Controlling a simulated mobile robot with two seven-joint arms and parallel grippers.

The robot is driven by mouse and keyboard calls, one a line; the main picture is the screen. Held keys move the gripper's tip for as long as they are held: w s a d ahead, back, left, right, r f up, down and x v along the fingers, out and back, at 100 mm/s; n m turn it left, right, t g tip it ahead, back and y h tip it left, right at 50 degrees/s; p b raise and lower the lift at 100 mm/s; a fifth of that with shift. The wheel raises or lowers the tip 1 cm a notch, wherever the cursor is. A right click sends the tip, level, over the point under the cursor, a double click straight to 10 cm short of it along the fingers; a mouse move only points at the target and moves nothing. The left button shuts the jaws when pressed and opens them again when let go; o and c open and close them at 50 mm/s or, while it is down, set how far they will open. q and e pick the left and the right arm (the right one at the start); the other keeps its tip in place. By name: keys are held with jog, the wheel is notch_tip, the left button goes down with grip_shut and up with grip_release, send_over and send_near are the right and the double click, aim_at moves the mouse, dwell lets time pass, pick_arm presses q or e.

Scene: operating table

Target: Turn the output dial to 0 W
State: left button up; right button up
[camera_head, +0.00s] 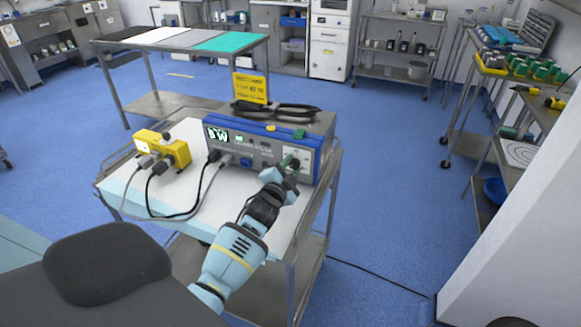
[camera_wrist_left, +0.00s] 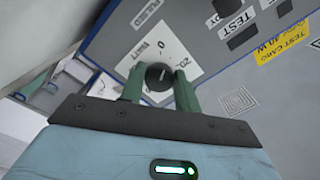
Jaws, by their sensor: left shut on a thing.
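The blue-framed output unit (camera_head: 262,150) stands on the cart, its lit display (camera_head: 217,135) showing a digit that may be 8, and a W. The black round output dial (camera_wrist_left: 158,76) sits on a white scale plate (camera_wrist_left: 172,48) with a 0 and a 20 mark visible in the left wrist view. My left gripper (camera_head: 290,163) reaches the unit's right front; its green fingers also show in the left wrist view (camera_wrist_left: 160,90), shut on the dial from both sides. The dial's exact pointing is unclear. My right gripper is not in view.
A yellow box (camera_head: 165,150) with grey and black cables stands left of the unit on the cart top (camera_head: 125,190). Shelves with green items (camera_head: 520,68) stand at right.

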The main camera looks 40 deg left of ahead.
pick_arm(q)
jog(key=shift+n, duration=0.7)
jog(key=shift+f+n, duration=0.1)
jog(key=shift+n, duration=0.2)
jog(key=o, duration=1)
jog(key=shift+s, duration=0.15)
jog(key=shift+p+v, duration=0.35)
jog(key=shift+v, duration=3.45)
